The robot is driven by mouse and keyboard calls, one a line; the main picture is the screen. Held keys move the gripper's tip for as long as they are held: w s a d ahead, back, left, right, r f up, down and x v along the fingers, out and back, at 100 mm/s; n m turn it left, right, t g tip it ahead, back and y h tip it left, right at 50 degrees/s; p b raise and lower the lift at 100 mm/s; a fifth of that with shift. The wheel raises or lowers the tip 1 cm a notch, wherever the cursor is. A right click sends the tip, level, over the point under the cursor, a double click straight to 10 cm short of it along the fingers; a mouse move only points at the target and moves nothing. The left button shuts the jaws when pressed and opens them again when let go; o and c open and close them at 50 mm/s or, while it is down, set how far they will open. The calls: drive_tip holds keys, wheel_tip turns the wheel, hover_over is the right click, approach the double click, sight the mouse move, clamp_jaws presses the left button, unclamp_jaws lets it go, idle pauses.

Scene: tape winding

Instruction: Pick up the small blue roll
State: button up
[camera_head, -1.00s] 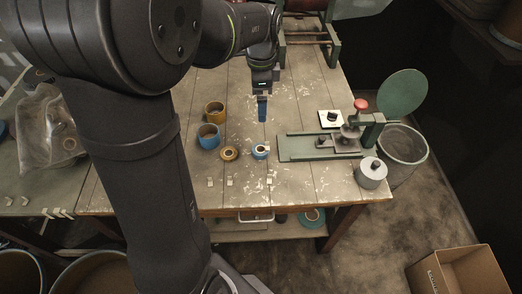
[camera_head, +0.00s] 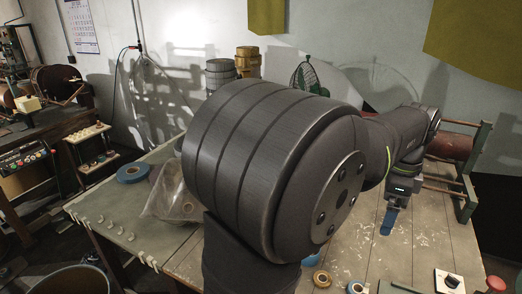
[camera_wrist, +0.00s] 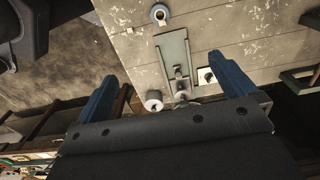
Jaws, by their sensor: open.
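In the wrist view the small blue roll (camera_wrist: 158,14) shows at the top, with a pale core. My gripper (camera_head: 388,222) has blue fingers and is beyond the roll, above the table and apart from it. In the wrist view my gripper (camera_wrist: 162,70) has its fingers wide apart with nothing held between them.
A crumpled clear bag (camera_head: 170,195) and a flat blue roll (camera_head: 132,173) lie on the left.

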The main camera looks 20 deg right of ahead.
drive_tip(key=c, duration=0.5)
drive_tip(key=n+g+h, duration=0.1)
drive_tip(key=n+h, duration=0.1)
drive_tip(key=n, duration=1.9)
hover_over(356, 287)
drive_tip(key=s+a, duration=0.2)
drive_tip(key=a, duration=0.1)
wheel_tip(356, 287, down, 9)
drive_tip(key=a+f+n+h, duration=0.1)
drive_tip(key=a+f+n, duration=0.15)
drive_tip(key=n, duration=0.95)
drive_tip(key=a+f+n+h, duration=0.15)
drive_tip(key=f+n, duration=0.25)
drive_tip(key=n, duration=0.7)
drive_tip(key=shift+t, duration=0.3)
drive_tip(key=x, duration=0.7)
drive_tip(key=a+x, duration=0.1)
drive_tip(key=x, duration=0.3)
drive_tip(key=shift+w+d+f, duration=0.1)
drive_tip(key=shift+w+f, duration=0.25)
drive_tip(key=shift+f, duration=0.15)
drive_tip(key=shift+w+x, duration=0.15)
drive_tip(key=shift+x, duration=1.3)
drive_tip(key=shift+w+x, duration=0.2)
drive_tip(key=shift+x, duration=1.2)
